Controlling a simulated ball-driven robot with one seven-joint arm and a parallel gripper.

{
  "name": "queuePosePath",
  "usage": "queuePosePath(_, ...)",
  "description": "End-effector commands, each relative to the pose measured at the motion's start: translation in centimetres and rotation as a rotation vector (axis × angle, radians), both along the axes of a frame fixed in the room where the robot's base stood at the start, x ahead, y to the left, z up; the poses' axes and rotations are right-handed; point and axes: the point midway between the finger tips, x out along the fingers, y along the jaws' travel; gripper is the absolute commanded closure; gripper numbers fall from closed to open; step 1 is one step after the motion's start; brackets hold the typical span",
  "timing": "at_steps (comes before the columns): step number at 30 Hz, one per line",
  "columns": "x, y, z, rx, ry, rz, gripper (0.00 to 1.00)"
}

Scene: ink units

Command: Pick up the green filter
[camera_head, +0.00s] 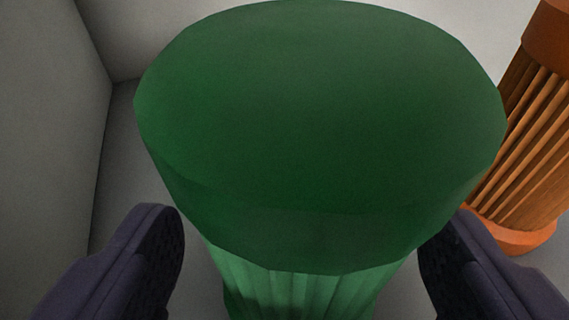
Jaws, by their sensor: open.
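The green filter (320,110) stands upright and fills the middle of the head camera view. It has a wide, smooth, dark green cap and a narrower, lighter green pleated body below. My gripper (305,245) is open, with one dark finger at the lower left of the filter and the other at the lower right. The filter's pleated body lies between the fingers in the picture. The filter's base is out of view.
An orange filter (536,130) with a pleated body stands close by on the right, behind the right finger. A grey wall (45,130) with a corner rises on the left. Pale grey floor shows around the filters.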

Motion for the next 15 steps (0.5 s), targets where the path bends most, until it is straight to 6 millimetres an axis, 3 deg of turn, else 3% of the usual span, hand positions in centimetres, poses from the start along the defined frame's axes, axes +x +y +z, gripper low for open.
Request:
queuePosePath(4,1.8,-0.2,-0.4,-0.001,0.0,-0.001,0.14)
queuePosePath(11,2.1,-0.2,-0.6,-0.001,-0.001,0.0,0.14)
queuePosePath(12,2.1,-0.2,-0.6,-0.001,-0.001,0.0,0.16)
queuePosePath(15,2.1,-0.2,-0.6,-0.001,-0.001,0.0,0.39)
